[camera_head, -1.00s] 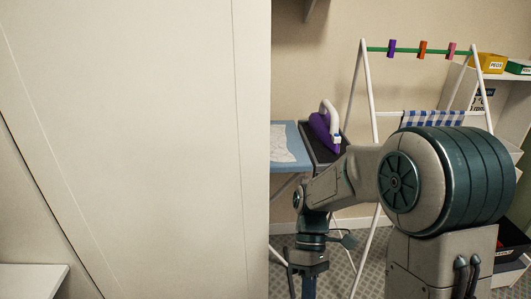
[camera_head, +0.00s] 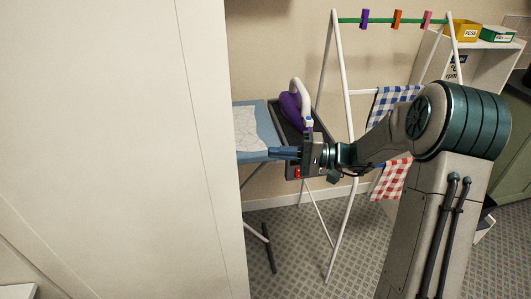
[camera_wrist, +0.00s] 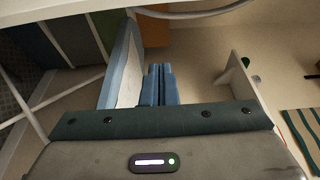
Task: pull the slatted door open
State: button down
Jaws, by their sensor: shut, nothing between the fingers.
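A tall pale panel (camera_head: 110,130) fills the left of the head view. No slats show on this face, so I cannot tell whether it is the slatted door. My gripper (camera_head: 272,153) points left at the end of my outstretched arm, just right of the panel's edge in the picture, in front of the ironing board. In the wrist view my blue fingers (camera_wrist: 160,84) are together, with nothing held. No handle shows, and I cannot tell how far the fingers are from the panel.
A blue ironing board (camera_head: 252,118) with a purple iron (camera_head: 291,107) stands behind my gripper. A white drying rack (camera_head: 335,90) with checked cloths (camera_head: 390,103) stands beside it. A shelf with a yellow box (camera_head: 463,33) and green box (camera_head: 497,34) is at right. Patterned floor (camera_head: 300,230) lies open below.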

jog(key=s+a+p, duration=0.2)
jog(key=s+a, duration=0.2)
jog(key=a, duration=0.5)
jog(key=shift+f, duration=0.1)
